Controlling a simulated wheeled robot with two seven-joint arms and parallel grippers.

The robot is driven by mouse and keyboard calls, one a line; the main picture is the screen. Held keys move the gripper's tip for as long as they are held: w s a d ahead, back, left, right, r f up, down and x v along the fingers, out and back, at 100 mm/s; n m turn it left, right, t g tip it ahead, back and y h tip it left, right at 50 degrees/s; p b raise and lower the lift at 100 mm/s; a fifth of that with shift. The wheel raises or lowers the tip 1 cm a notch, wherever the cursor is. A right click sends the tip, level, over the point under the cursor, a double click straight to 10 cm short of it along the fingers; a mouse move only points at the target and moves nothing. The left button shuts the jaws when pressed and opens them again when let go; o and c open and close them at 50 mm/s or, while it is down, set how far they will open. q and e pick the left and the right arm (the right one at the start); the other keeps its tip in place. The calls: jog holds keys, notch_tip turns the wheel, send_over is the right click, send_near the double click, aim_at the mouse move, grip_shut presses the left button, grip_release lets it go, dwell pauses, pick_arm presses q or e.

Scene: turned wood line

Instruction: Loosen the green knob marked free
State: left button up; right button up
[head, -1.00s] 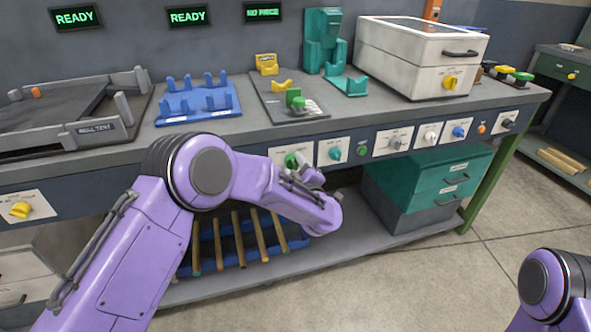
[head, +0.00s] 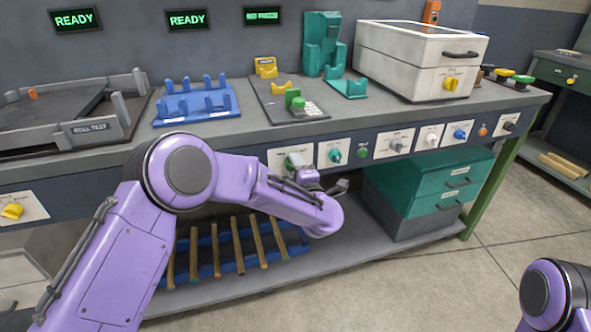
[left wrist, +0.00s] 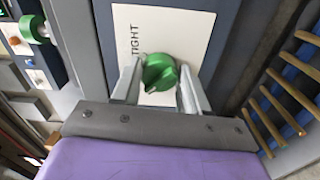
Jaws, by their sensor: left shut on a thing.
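The green knob (left wrist: 160,73) sits on a white plate (left wrist: 165,25) in the left wrist view. The word TIGHT shows on the plate; the word free is not visible. My left gripper (left wrist: 157,86) has one finger on each side of the knob and is shut on it. In the head view the plate (head: 275,157) is on the bench's front panel, and my left gripper (head: 299,172) reaches up to it, hiding most of the knob. Only part of my right arm shows at the lower right; its gripper is out of view.
Right along the panel are a teal knob (head: 335,155), a green button (head: 363,152) and other controls. Below, a blue rack (head: 205,242) holds several wooden rods, beside teal drawers (head: 450,178). A blue stand (head: 195,102) is on the bench top.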

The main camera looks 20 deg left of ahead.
pick_arm(q)
jog(key=shift+f, duration=0.1)
jog(key=o, duration=1.1)
jog(key=shift+c, duration=0.2)
jog(key=v, duration=1)
jog(key=shift+s+d, duration=0.25)
